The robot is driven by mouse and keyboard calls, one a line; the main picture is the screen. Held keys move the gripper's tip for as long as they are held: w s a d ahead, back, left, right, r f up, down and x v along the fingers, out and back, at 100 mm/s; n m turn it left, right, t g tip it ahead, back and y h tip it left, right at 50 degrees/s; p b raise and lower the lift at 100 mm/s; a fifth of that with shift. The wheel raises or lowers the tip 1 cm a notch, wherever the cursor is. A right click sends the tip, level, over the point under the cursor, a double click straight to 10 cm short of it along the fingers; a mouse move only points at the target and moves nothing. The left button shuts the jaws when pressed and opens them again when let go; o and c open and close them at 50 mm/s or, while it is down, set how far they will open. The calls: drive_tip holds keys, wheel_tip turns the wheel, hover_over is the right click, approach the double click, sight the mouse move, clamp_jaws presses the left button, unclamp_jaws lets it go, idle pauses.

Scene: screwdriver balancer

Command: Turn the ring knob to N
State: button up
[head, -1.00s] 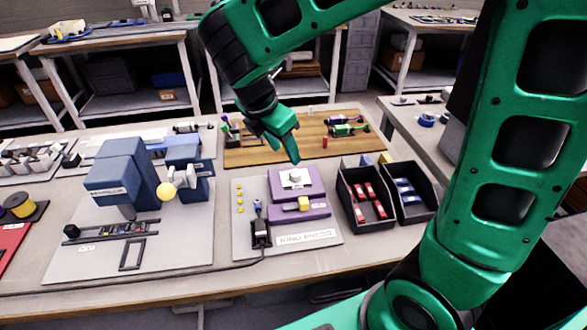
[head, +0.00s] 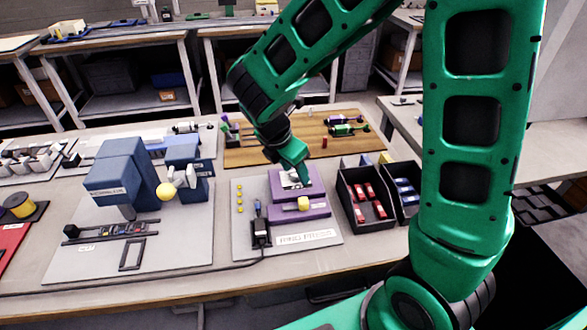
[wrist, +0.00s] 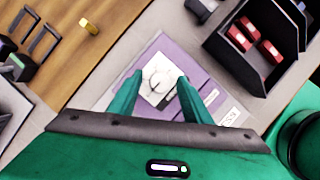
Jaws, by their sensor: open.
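The ring knob (wrist: 158,83) is a round white dial on a square white plate (wrist: 150,97), set in a purple block (wrist: 192,72). In the head view the white plate (head: 288,180) shows on the rear purple block (head: 275,193), partly hidden by my gripper (head: 302,180). In the wrist view my gripper (wrist: 159,76) is open, with one green finger on each side of the knob. I cannot tell whether the fingers touch it. The knob's markings are too small to read.
Black bins (head: 368,222) with red parts stand close on the right. A blue machine (head: 125,178) stands to the left. A wooden board (head: 255,155) lies behind.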

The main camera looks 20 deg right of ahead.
drive_tip(key=shift+c, duration=0.2)
drive_tip(key=c, duration=1)
drive_tip(key=shift+d, duration=0.15)
